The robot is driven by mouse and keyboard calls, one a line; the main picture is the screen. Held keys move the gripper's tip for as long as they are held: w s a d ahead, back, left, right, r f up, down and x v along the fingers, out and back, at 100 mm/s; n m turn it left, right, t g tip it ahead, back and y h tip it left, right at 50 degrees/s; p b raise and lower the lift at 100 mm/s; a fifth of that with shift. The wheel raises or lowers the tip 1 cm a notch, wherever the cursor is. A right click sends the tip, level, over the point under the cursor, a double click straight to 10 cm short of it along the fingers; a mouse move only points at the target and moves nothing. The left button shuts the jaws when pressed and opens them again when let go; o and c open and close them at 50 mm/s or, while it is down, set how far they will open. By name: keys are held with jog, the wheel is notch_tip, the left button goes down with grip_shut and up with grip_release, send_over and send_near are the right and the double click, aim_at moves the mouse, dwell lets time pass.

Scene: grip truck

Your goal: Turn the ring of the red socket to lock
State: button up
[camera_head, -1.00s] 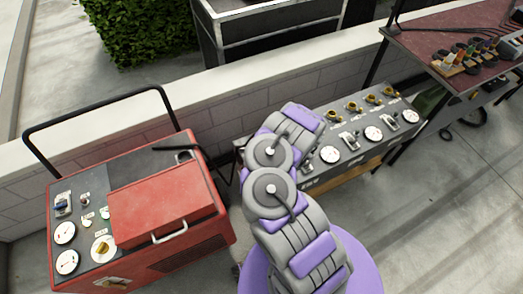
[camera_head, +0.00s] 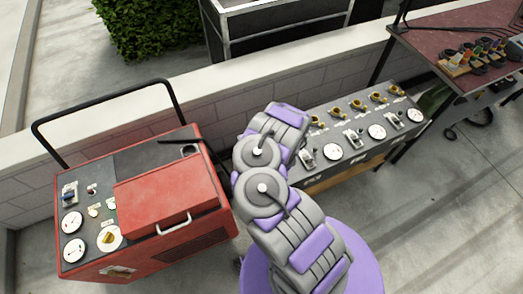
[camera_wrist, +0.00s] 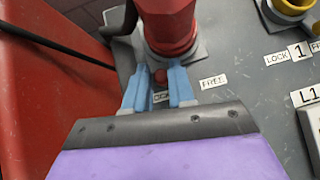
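The red socket (camera_wrist: 165,28) stands on the grey panel at the top middle of the wrist view, with its wider ring (camera_wrist: 168,50) at its base. A small red knob (camera_wrist: 160,76) sticks out from the ring toward me. My gripper (camera_wrist: 161,84) has its two blue fingers apart, one on each side of the knob. I cannot tell whether they touch it. A FREE label (camera_wrist: 213,82) lies right of the fingers. Another label (camera_wrist: 161,97) lies partly hidden between them. In the head view my arm hides the gripper and the red socket.
A red machine (camera_head: 170,200) with a black handle stands close on the left. The grey panel (camera_head: 350,125) carries yellow sockets (camera_head: 358,104), dials and switches on the right. A low wall (camera_head: 210,98) runs behind. A table (camera_head: 440,38) with several coloured plugs stands at the far right.

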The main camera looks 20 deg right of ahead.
jog(key=o, duration=0.3)
jog(key=shift+o, duration=0.2)
jog(key=p+v, duration=1.1)
jog(key=v, duration=0.6)
jog(key=shift+r+p, duration=0.15)
jog(key=shift+p, duration=0.25)
